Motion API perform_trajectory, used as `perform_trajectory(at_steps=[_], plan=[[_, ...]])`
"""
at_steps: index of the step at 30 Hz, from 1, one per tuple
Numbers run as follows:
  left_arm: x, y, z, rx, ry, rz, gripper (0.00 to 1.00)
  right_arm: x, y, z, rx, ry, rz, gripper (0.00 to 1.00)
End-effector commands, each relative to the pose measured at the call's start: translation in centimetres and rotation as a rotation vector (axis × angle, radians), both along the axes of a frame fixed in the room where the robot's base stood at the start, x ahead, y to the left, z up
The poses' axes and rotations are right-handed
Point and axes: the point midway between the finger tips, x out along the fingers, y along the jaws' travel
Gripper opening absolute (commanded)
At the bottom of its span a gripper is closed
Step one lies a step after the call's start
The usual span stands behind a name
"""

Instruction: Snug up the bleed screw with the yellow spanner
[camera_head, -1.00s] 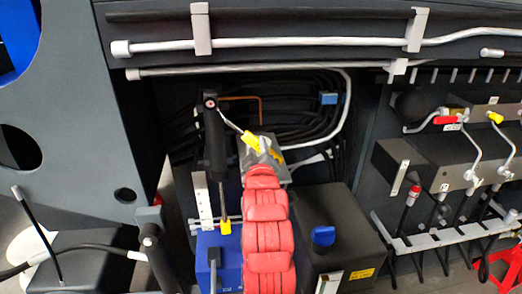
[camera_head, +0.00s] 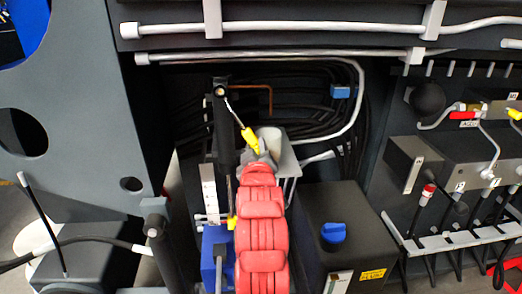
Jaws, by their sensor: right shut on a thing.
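The yellow spanner (camera_head: 247,135) has a yellow handle and a thin silver shank. My right gripper (camera_head: 262,157), on the red-sleeved arm, is shut on the handle's lower end. The spanner slants up and left, its silver end at the top of an upright black cylinder (camera_head: 222,135). There a small round brassy fitting, seemingly the bleed screw (camera_head: 220,92), shows in a dark collar. The spanner's tip is beside or on it; I cannot tell whether the jaw is seated around it. My left gripper is not in view.
Black hoses (camera_head: 300,105) and a copper pipe (camera_head: 262,88) lie behind the spanner. A black tank with a blue cap (camera_head: 333,232) stands right of my arm. A blue box (camera_head: 214,245) is below the cylinder. Grey pipes (camera_head: 300,30) cross above.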

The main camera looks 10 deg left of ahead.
Motion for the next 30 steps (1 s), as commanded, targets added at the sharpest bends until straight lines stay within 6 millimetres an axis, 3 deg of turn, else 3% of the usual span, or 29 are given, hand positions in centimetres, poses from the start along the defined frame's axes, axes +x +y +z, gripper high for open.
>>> perform_trajectory(at_steps=[11, 30], plan=[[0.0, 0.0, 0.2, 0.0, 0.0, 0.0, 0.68, 0.0, -0.5, 0.4, -0.035, -0.011, -0.001, 0.0], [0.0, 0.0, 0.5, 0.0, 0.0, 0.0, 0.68, -2.8, -1.3, 0.5, -0.034, -0.013, -0.002, 0.0]])
